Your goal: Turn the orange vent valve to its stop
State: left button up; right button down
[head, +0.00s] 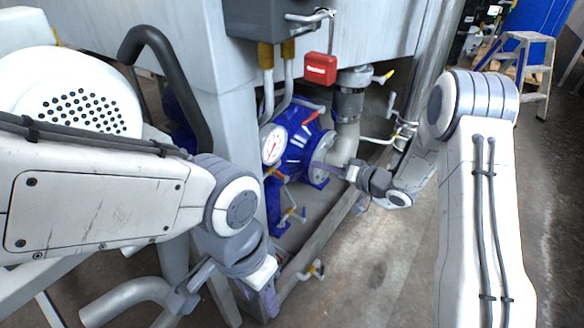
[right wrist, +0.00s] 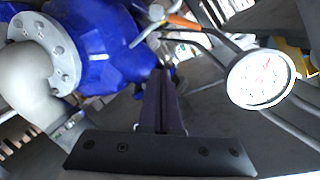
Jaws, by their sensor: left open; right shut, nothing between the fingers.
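An orange valve handle (head: 275,173) sits low on the blue pump, below the dial gauge, in the head view. In the right wrist view an orange handle (right wrist: 183,22) shows near the top, left of the gauge; it appears to be the same valve. My right gripper (head: 314,166) is shut and empty, in front of the pump and right of the handle. Its closed fingers (right wrist: 160,76) point toward the pump, with a visible gap to the handle. My left gripper (head: 268,300) is open and low, below and left of the valve; its fingers are partly hidden.
The blue pump (head: 295,133) carries a white gauge (head: 272,149), also in the wrist view (right wrist: 262,78). A flanged pipe (head: 346,140) rises to its right. A red tag box (head: 320,69) hangs above. A stepladder (head: 530,65) stands back right.

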aim_at(281, 176)
jog(key=w+a+f+m+y+b, duration=0.1)
jog(key=a+b, duration=0.3)
jog(key=a, duration=0.4)
jog(key=shift+a+f+y+b, duration=0.2)
jog(key=shift+f+y+b, duration=0.15)
jog(key=shift+f+y, duration=0.55)
jog(key=shift+a, duration=0.1)
